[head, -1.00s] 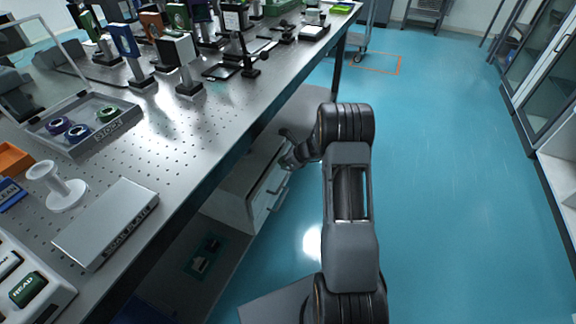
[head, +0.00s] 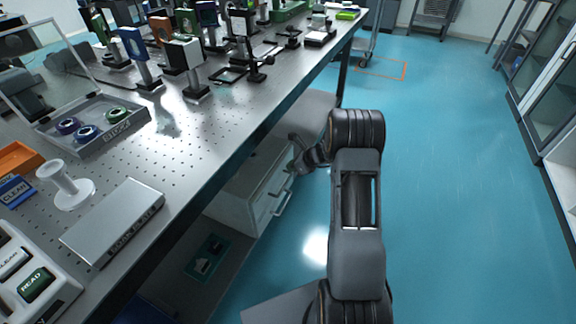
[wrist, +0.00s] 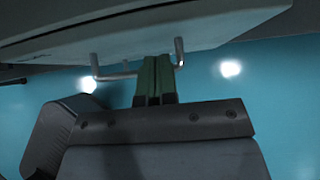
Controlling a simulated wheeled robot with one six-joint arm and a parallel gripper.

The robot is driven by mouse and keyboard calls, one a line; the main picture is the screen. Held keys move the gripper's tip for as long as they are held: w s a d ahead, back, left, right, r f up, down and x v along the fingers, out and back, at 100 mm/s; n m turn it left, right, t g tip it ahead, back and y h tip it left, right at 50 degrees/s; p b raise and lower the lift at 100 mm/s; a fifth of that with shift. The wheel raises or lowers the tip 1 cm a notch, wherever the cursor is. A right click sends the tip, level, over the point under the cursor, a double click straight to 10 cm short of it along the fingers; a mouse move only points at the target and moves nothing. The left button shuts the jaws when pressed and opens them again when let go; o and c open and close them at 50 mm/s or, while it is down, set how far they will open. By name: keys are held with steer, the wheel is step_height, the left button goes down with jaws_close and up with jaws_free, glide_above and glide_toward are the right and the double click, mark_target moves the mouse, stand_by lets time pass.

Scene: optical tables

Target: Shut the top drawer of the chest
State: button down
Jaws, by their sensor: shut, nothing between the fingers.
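The white chest (head: 236,208) stands under the optical table, its front facing the aisle on the right. A handle (head: 283,204) shows on its front in the head view. My gripper (head: 299,160) is at the upper front of the chest, partly hidden by my arm. In the wrist view a pale drawer front (wrist: 150,38) runs across the top with a bar handle (wrist: 114,76) on it. My gripper (wrist: 156,62) is shut and empty, its dark green fingers between the handle's posts and close to the front. I cannot tell whether they touch, or how far the drawer is out.
The perforated optical table (head: 190,135) stands over the chest and carries optics mounts, a stock tray (head: 125,128) and a metal plate box (head: 112,222). The blue floor (head: 440,190) on the right is clear up to the glass cabinet (head: 545,90).

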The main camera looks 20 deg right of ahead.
steer(key=p+v, duration=0.3)
steer(key=v, duration=0.8)
steer(key=shift+s+d+f, duration=0.15)
steer(key=shift+s+f, duration=0.1)
steer(key=shift+f, duration=0.05)
steer(key=s+a+r+n+g+h+p, duration=0.1)
steer(key=s+a+r+n+g+p, duration=0.25)
steer(key=s+n, duration=0.2)
steer(key=s+a+r+n+g+p, duration=0.25)
steer(key=s+r+n, duration=0.2)
steer(key=n, duration=0.25)
steer(key=s+a+r+n+t+h+p, duration=0.1)
steer(key=s+a+r+n+p, duration=0.2)
steer(key=r, duration=0.8)
steer(key=s+a+r+n+t+h+p, duration=0.1)
steer(key=s+a+r+n+h+p, duration=0.1)
steer(key=s+a+r+n+p, duration=0.2)
steer(key=s+a+r+n+t+h+p, duration=0.1)
steer(key=s+a+r+n+p, duration=0.3)
steer(key=r, duration=1.5)
steer(key=s+n+h+p, duration=0.1)
steer(key=n+p, duration=0.3)
steer(key=p, duration=0.4)
steer(key=shift+s+r, duration=0.3)
steer(key=shift+s, duration=0.05)
